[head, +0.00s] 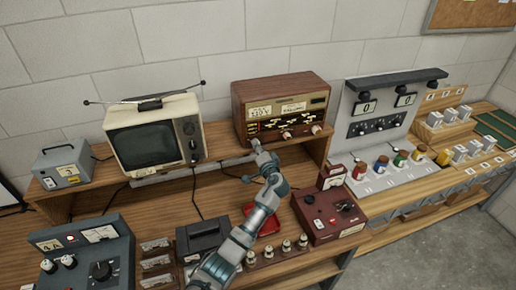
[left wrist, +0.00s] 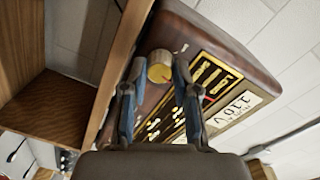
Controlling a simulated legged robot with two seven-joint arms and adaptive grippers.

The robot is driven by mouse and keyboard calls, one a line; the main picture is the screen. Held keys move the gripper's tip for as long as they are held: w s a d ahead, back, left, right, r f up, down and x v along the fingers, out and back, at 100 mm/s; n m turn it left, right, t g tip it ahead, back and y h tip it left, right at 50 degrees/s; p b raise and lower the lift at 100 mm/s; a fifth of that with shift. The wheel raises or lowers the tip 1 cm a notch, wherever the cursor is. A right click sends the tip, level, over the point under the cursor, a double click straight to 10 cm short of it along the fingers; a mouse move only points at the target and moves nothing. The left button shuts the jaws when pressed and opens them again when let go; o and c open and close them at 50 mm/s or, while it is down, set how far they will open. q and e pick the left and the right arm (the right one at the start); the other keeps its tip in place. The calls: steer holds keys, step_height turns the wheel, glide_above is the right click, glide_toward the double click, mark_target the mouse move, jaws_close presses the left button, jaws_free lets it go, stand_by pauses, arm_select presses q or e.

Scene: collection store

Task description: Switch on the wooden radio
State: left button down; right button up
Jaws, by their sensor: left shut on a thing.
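The wooden radio (head: 281,92) stands on the upper shelf, a brown cabinet with a dark, gold-marked dial and a 110 V label. Its front knobs show at the lower right, such as the right knob (head: 316,129). My left gripper (head: 257,146) is at the lower left of its front and hides that corner in the head view. In the left wrist view, the fingers of my left gripper (left wrist: 154,78) are shut on a yellowish radio knob (left wrist: 160,66), one finger on each side. The radio's front (left wrist: 205,92) fills the area beyond. My right gripper is not in view.
A cream television (head: 150,135) with antennas stands left of the radio on the shelf (head: 215,165). A small grey-blue box (head: 64,166) is further left. Below are a red instrument box (head: 325,213), a dark device (head: 203,240) and a row of small knobs. A bench with jars is at right.

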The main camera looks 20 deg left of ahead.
arm_select(q)
steer(key=c, duration=1)
jaws_free()
steer(key=shift+w, duration=0.1)
steer(key=shift+o, duration=0.6)
steer(key=shift+w+f, duration=0.15)
steer(key=v, duration=1.2)
steer(key=shift+w+d, duration=0.1)
